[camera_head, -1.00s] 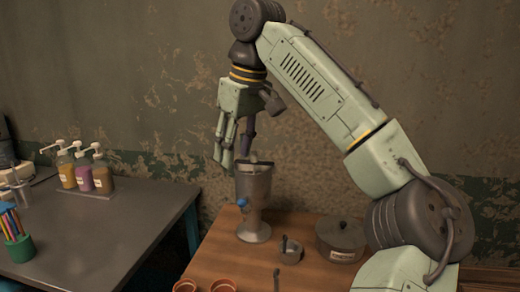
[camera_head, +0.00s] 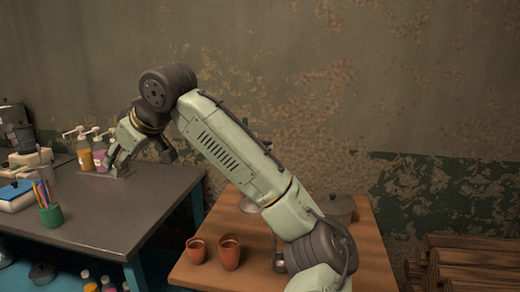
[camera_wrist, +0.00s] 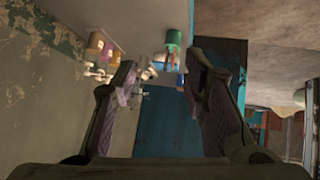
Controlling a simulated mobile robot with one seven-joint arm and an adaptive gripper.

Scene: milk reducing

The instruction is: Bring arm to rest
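My gripper (camera_wrist: 160,88) is open and empty in the wrist view, its two fingers well apart with nothing between them. In the head view my gripper (camera_head: 113,165) hangs over the grey table (camera_head: 135,205), in front of the pump bottles. My arm reaches up and left across the wooden table (camera_head: 225,275). It hides most of the metal vessel that stands on that table.
Pump bottles (camera_head: 84,156) stand at the back of the grey table. A green cup of pencils (camera_head: 50,215) is nearer. Clay cups (camera_head: 229,253) and a lidded pot (camera_head: 338,207) stand on the wooden table. Stacked wood (camera_head: 470,268) is at the right.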

